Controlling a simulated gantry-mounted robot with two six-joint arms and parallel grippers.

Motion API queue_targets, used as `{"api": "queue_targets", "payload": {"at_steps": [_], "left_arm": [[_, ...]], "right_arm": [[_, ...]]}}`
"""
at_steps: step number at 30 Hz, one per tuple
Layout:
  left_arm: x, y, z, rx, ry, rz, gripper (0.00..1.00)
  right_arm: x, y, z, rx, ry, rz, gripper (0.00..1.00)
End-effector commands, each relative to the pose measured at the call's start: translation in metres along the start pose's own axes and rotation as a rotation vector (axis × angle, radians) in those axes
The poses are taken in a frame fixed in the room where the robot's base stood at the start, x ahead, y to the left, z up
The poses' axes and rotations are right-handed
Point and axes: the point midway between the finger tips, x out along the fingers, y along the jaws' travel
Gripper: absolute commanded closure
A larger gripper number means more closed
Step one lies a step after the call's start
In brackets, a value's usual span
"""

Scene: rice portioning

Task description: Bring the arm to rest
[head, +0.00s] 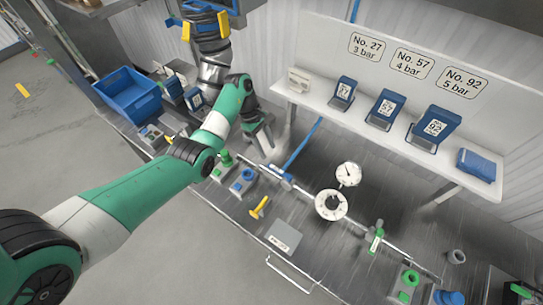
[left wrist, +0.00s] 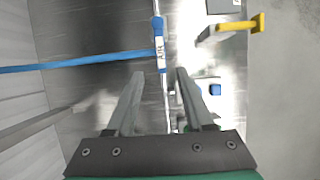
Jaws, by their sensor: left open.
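My left arm comes in from the left in the head view, and its left gripper (head: 262,136) is over the steel worktop, near the back wall. In the left wrist view the left gripper (left wrist: 159,76) is open, with its two grey fingers apart and nothing held between them. A blue hose (head: 302,146) with a labelled blue fitting on a thin metal pipe lies in front of it. In the left wrist view the labelled fitting (left wrist: 159,46) shows beyond the fingertips. My right gripper is not in view.
A yellow-handled lever (head: 259,207), a green button box (head: 223,165) and a round gauge (head: 348,174) are along the worktop. A blue bin (head: 130,95) is at left. A white shelf (head: 380,132) holds blue numbered items.

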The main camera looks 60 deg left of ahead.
Motion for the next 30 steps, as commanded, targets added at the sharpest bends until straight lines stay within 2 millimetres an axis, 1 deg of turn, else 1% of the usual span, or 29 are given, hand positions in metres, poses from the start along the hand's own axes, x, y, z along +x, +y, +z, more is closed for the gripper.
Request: {"api": "queue_targets", "payload": {"at_steps": [1,3,6,9,25,26,28,29,30], "left_arm": [[-0.012,0.000,0.000,-0.001,0.001,0.003,0.47],[-0.022,0.000,0.000,-0.001,0.001,0.001,0.47],[-0.032,0.000,0.000,0.000,0.001,0.000,0.47],[-0.034,0.000,0.000,-0.001,0.000,-0.001,0.47],[-0.033,0.000,0.001,0.002,0.000,-0.002,0.47],[-0.032,0.000,0.004,0.008,0.000,-0.004,0.47],[-0.025,0.001,0.019,0.040,-0.001,-0.019,0.47],[-0.020,0.001,0.030,0.062,-0.001,-0.030,0.47],[-0.011,0.001,0.049,0.103,-0.001,-0.047,0.47]], "right_arm": [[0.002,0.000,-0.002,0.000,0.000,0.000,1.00],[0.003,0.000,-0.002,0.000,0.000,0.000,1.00],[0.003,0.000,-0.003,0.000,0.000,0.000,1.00],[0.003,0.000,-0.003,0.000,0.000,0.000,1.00],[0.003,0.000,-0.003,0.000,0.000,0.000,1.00],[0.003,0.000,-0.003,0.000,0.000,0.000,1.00],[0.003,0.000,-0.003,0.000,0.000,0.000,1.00],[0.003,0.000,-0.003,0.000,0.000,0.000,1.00],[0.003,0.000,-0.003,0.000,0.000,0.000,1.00]]}}
